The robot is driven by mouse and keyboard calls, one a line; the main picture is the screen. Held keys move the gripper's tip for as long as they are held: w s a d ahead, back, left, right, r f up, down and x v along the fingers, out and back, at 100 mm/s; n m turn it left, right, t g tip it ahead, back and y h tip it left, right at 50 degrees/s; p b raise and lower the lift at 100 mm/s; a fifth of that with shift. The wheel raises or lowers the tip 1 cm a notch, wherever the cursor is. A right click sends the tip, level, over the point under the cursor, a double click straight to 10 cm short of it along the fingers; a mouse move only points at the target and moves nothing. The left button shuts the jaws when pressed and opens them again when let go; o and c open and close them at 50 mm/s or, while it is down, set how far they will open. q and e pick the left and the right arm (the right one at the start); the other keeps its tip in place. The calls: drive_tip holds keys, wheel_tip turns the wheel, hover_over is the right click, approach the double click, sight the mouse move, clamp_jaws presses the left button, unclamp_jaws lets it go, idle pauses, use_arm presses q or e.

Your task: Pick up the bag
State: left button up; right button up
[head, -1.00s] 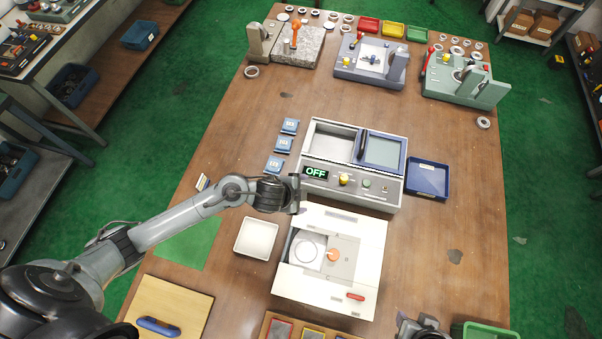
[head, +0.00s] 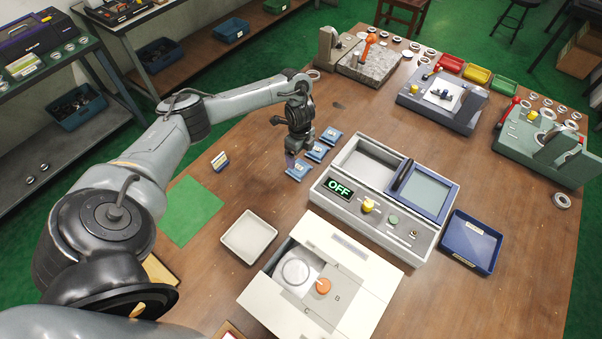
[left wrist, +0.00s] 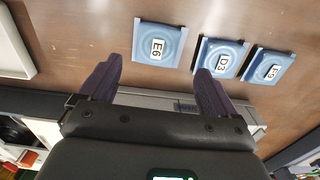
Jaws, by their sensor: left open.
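Three flat blue bags with white labels lie in a row on the table. In the head view they are the near bag (head: 299,173), the middle bag (head: 316,152) and the far bag (head: 331,137). In the left wrist view the labels read E6 (left wrist: 158,44) and D3 (left wrist: 220,58); the third bag's label (left wrist: 268,66) is hard to read. My left gripper (head: 290,160) is open and empty, pointing down above the near bag and partly covering it. In the left wrist view bag E6 lies ahead of the gap between the fingers (left wrist: 158,66). My right gripper is not in view.
A grey machine (head: 372,230) showing OFF stands right of the bags. A white tray (head: 249,237), a white box with a round recess (head: 345,245) and a blue tray (head: 471,242) are nearby. A small upright card (head: 220,161) stands left, by a green mat (head: 192,208).

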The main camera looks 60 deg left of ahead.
sight(299, 167)
use_arm(q)
drive_tip(key=shift+f+b, duration=0.4)
drive_tip(key=shift+f, duration=0.7)
drive_tip(key=f, duration=0.2)
drive_tip(key=f+b, duration=0.1)
drive_tip(key=shift+s+f, duration=0.3)
drive_tip(key=shift+f, duration=0.5)
drive_tip(key=c, duration=1.2)
